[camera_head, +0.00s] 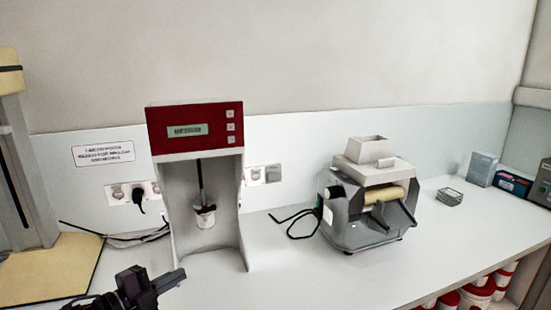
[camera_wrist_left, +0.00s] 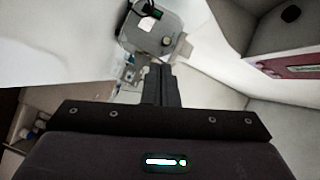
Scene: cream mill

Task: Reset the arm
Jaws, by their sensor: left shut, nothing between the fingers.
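My left gripper (camera_head: 158,281) comes in at the bottom left of the head view. Its black fingers are shut and empty, in front of the red-topped mixer machine (camera_head: 194,129) and apart from it as far as I can tell. In the left wrist view the closed fingers (camera_wrist_left: 161,72) show in the middle, pointing up. The mixer has a small white cup (camera_head: 205,216) under its stirring rod. My right gripper is not in view.
A grey mill (camera_head: 370,200) stands right of the mixer on the white bench (camera_head: 300,285). A small wire basket (camera_head: 449,196) and several boxes (camera_head: 512,182) stand farther right. A beige stand (camera_head: 45,275) is at the left. Red containers (camera_head: 475,292) sit below the bench.

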